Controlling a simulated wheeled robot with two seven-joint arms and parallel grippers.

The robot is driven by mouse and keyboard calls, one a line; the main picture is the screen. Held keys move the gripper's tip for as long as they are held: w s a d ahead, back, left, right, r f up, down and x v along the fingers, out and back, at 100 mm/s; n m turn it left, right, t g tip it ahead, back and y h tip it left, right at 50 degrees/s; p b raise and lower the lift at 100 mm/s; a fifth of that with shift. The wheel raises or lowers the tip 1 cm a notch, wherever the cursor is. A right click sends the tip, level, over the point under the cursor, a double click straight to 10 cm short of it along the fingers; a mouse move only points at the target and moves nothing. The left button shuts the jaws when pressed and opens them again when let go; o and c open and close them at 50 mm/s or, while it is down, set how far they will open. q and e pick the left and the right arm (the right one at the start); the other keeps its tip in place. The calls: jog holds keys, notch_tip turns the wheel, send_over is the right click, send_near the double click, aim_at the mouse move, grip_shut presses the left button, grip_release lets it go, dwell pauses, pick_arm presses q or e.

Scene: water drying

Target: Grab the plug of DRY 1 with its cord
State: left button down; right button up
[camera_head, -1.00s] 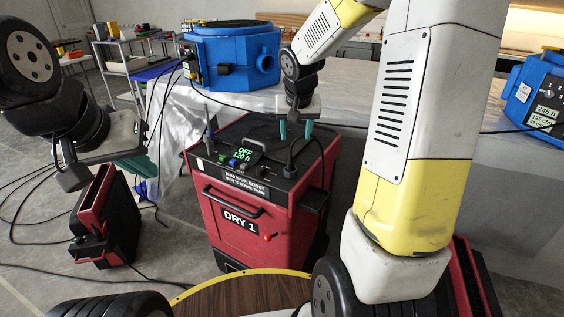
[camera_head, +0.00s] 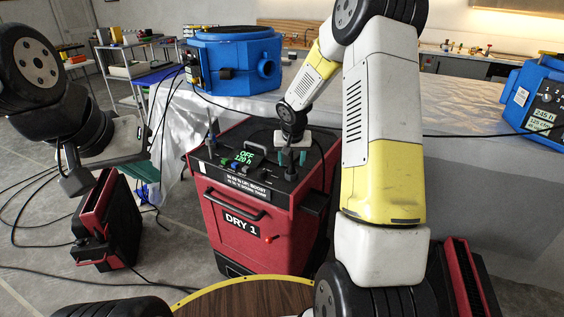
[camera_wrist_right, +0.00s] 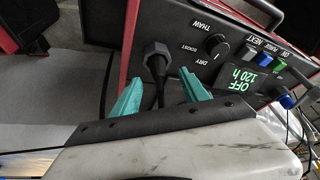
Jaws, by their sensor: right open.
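The red and black dryer labelled DRY 1 (camera_head: 228,238) stands upright before the table, its display reading OFF, 120 h. Its black plug (camera_wrist_right: 157,58) sits in the top panel beside the dial, with its cord (camera_wrist_right: 161,97) running from it between the teal fingers. My right gripper (camera_head: 292,158) is open over the panel, pointing down, its fingers on either side of the plug and cord. In the right wrist view the right gripper (camera_wrist_right: 161,92) has a gap to the plug on both sides.
A blue machine (camera_head: 235,58) stands on the sheet-covered table (camera_head: 350,105) behind. Another blue machine (camera_head: 540,95) is at the right. A small red and black unit (camera_head: 108,225) stands on the floor at left, with loose cables around it. A round wooden top (camera_head: 245,300) is in front.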

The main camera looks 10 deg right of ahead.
grip_shut()
jog(key=shift+r, duration=0.1)
dwell(0.3)
